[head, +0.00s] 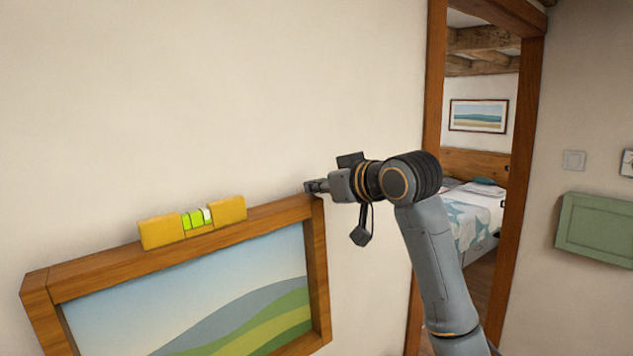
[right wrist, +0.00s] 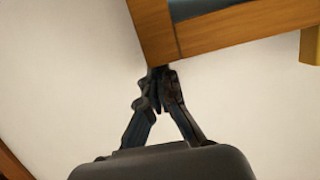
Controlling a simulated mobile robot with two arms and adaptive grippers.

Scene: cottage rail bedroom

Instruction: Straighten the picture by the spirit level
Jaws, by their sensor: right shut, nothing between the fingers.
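The picture (head: 230,290) is a landscape in a brown wooden frame (head: 170,245) on the wall. Its top edge rises to the right in the head view. A yellow spirit level (head: 160,232) lies along the top of the frame. The pale bubble in its green vial (head: 195,218) appears toward the right end. My right gripper (head: 312,187) is shut and empty at the frame's upper right corner. In the right wrist view its fingertips (right wrist: 158,74) meet the frame corner (right wrist: 155,45); whether they touch or only overlap is unclear. My left gripper is out of view.
Bare wall surrounds the picture above and to its right. A doorway with a wooden post (head: 435,90) opens to a bed (head: 470,215) and another picture (head: 479,115). A green panel (head: 597,228) and a light switch (head: 573,160) are on the far right.

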